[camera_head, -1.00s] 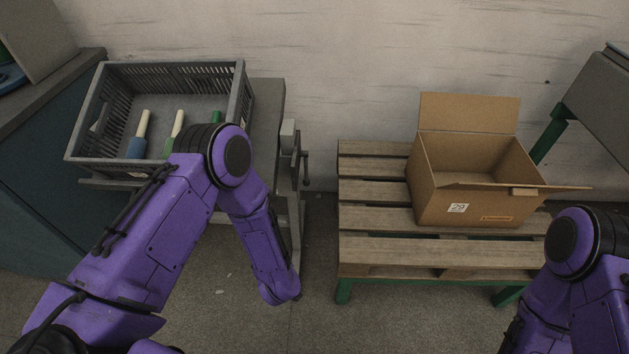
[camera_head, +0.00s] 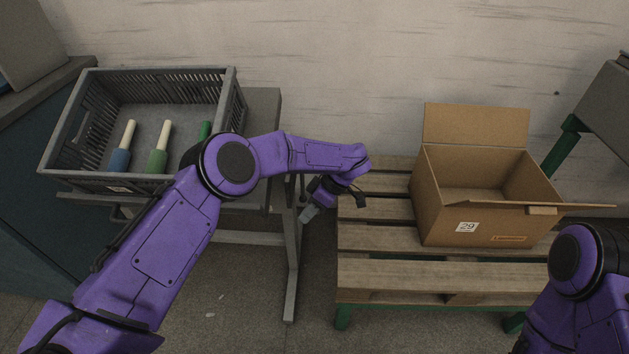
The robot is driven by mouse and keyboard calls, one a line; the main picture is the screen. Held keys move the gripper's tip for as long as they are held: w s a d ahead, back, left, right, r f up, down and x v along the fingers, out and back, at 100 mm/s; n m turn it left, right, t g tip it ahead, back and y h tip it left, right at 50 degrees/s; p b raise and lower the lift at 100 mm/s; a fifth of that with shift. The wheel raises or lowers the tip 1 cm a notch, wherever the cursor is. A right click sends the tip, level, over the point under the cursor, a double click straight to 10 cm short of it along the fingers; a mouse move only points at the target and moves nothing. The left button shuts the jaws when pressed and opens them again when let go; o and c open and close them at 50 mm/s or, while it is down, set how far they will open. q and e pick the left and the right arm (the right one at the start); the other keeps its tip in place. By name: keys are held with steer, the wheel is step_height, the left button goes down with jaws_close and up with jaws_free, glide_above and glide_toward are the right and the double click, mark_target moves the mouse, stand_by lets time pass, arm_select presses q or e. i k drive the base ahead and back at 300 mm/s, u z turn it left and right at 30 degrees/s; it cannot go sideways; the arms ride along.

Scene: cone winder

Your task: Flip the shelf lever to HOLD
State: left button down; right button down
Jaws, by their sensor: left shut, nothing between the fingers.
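My left gripper (camera_head: 309,213) is beside the right side of the grey shelf (camera_head: 262,105), pointing down and left. Its fingers are shut and hold nothing. My left forearm crosses over the shelf's right edge. The lever and its small mounting box on that edge are hidden behind this arm, so I cannot tell the lever's position. I cannot tell whether the gripper touches anything. My right gripper is out of view; only part of that arm shows at the lower right.
A grey slotted crate (camera_head: 62,143) on the shelf holds several cones with yarn, blue (camera_head: 118,160) and green (camera_head: 157,161). An open cardboard box (camera_head: 455,205) stands on a wooden pallet (camera_head: 385,272) at the right. Bare floor lies between shelf and pallet.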

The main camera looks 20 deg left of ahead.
mark_target(303, 199)
steer(key=i, duration=0.85)
